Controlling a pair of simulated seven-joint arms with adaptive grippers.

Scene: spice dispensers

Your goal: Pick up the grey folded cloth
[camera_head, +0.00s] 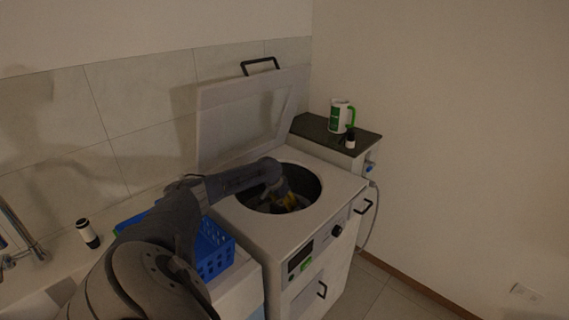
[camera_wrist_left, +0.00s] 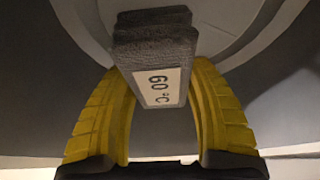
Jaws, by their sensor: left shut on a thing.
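The grey folded cloth (camera_wrist_left: 154,48) shows in the left wrist view, with a white label reading "60 °C" on its near end. My left gripper (camera_wrist_left: 152,75) has its two yellow fingers closed in on either side of the cloth and is shut on it. In the head view my left gripper (camera_head: 286,203) reaches down into the round drum opening of the white top-loading washer (camera_head: 312,228). The cloth is too hidden and dark to make out in the head view. My right gripper is not in view.
The washer's lid (camera_head: 240,120) stands open behind the drum. A blue basket (camera_head: 215,258) sits left of the washer, partly behind my arm. A white and green mug (camera_head: 340,115) and a small dark-and-white bottle (camera_head: 350,138) stand on the dark counter (camera_head: 312,127). Another bottle (camera_head: 88,233) stands near the sink.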

